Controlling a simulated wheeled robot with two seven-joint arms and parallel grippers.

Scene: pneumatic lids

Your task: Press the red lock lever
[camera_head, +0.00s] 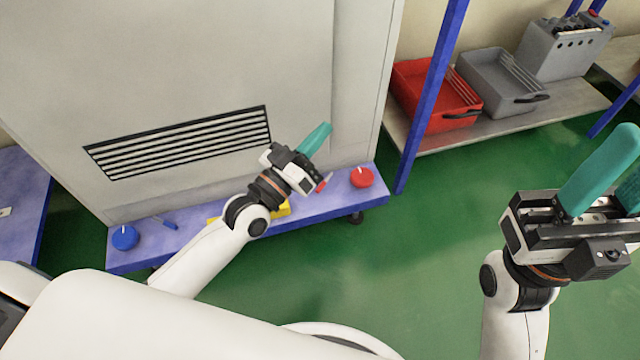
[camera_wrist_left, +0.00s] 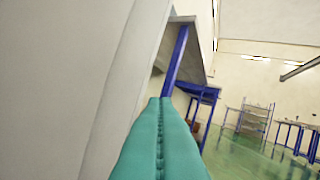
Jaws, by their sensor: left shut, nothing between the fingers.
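My left gripper (camera_head: 318,138) is shut and empty, in front of the pale cabinet panel, above the right part of the blue ledge. Its teal fingers (camera_wrist_left: 160,135) lie together in the left wrist view. A round red knob (camera_head: 362,177) with a small raised piece on top sits on the ledge, to the right of and below the left gripper, apart from it. A small red part (camera_head: 323,184) shows beside the left gripper's body; I cannot tell whether it is the lock lever. My right gripper (camera_head: 612,175) is open and empty at the right edge, its fingers apart.
The blue ledge (camera_head: 185,238) carries a blue knob (camera_head: 124,237), a small blue lever (camera_head: 163,222) and a yellow part (camera_head: 281,209) half hidden by my left arm. A blue post (camera_head: 430,95) and a shelf with red (camera_head: 425,105) and grey (camera_head: 490,88) bins stand right. Green floor is clear between.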

